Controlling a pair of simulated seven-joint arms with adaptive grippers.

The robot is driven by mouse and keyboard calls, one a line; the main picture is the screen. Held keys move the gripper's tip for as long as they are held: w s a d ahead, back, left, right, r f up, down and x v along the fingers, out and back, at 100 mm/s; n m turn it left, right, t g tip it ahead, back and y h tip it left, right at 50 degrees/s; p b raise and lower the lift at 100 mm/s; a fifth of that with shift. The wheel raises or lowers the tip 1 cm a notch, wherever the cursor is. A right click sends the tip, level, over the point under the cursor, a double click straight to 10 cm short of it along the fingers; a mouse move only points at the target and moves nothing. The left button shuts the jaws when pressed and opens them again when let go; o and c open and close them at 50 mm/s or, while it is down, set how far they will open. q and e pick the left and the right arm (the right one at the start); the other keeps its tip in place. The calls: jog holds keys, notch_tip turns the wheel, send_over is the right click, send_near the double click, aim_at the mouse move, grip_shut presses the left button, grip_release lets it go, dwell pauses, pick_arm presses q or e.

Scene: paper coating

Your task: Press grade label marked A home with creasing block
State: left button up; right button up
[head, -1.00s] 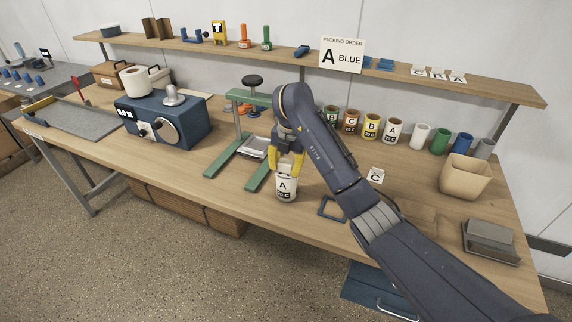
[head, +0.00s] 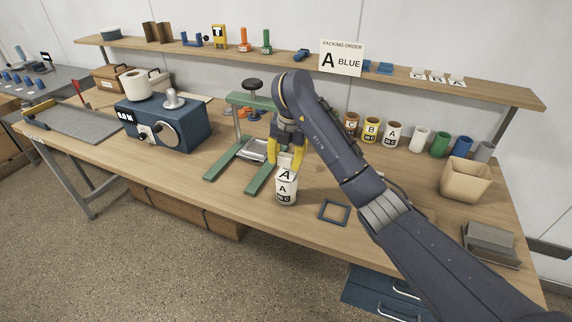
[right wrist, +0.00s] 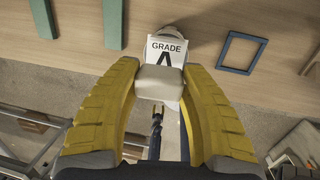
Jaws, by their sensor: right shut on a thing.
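A white cup (head: 287,197) stands near the front edge of the bench, left of a dark square frame (head: 334,212). The white grade label marked A (head: 286,176) is at the cup's upper part in the head view. In the right wrist view the label (right wrist: 166,48) reads GRADE A and overlaps the cup (right wrist: 205,38). My right gripper (head: 286,162) is shut on a pale block (right wrist: 160,82), which covers part of the label. I cannot tell whether block and label touch. My left gripper is not in view.
A green press stand (head: 245,150) is just left of the cup, and a blue machine (head: 165,125) is farther left. Several coloured cups (head: 371,130) stand at the back right. A tan bin (head: 466,180) and grey stack (head: 490,242) are at right.

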jog(key=shift+r, duration=1.65)
